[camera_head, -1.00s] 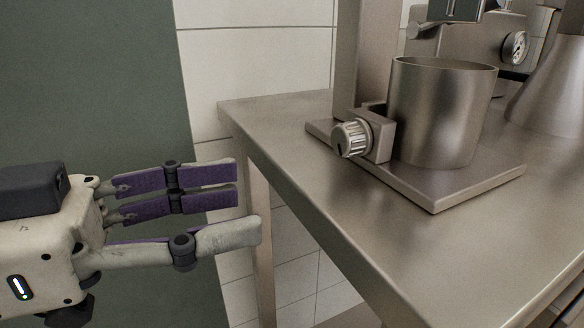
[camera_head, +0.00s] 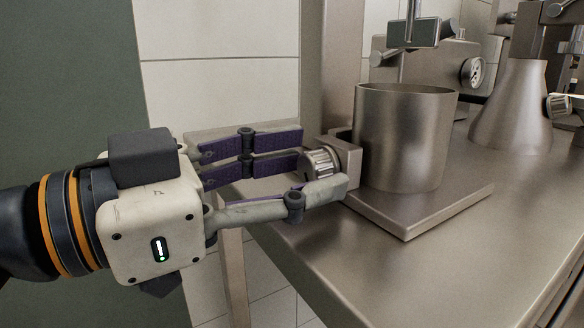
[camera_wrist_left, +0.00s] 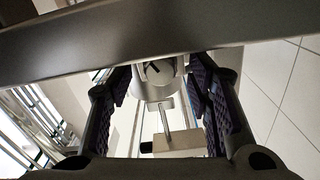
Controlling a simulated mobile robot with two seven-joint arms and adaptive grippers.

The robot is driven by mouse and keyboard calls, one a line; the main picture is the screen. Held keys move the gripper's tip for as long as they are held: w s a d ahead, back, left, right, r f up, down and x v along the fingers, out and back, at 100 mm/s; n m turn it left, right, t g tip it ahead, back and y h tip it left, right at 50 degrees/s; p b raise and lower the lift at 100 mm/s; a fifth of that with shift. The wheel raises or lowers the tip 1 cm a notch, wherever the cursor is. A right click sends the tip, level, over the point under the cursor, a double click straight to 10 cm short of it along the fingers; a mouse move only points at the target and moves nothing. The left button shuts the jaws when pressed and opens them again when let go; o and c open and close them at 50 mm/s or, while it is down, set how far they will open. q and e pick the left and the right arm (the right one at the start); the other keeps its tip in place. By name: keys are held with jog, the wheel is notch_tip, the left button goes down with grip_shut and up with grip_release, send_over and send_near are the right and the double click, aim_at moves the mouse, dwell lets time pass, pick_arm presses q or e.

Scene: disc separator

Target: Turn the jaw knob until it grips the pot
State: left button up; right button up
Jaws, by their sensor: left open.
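The jaw knob (camera_head: 320,163) is a ribbed metal dial on the left side of a small clamp block (camera_head: 347,160). The pot (camera_head: 405,140) is a plain metal cylinder standing upright on the base plate (camera_head: 408,224), just right of the block. My left gripper (camera_head: 322,162) is open, with its purple-padded fingers on either side of the knob. In the left wrist view the knob (camera_wrist_left: 158,70) lies between the two fingers. I cannot tell whether the fingers touch it, or whether the jaw touches the pot. My right gripper is not in view.
The steel table (camera_head: 330,270) has free room in front of the base plate. A metal post (camera_head: 332,70) rises behind the knob. A conical metal vessel (camera_head: 512,105) and a gauge (camera_head: 471,73) stand farther back on the right.

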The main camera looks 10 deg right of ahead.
pick_arm(q)
grip_shut()
jog(key=shift+r+n+p, duration=0.15)
jog(key=shift+n+p, duration=0.55)
jog(key=shift+n, duration=0.3)
jog(key=shift+n+p, duration=0.35)
jog(key=shift+n, duration=0.75)
grip_release()
jog(key=shift+f, duration=0.2)
jog(key=shift+a, duration=0.1)
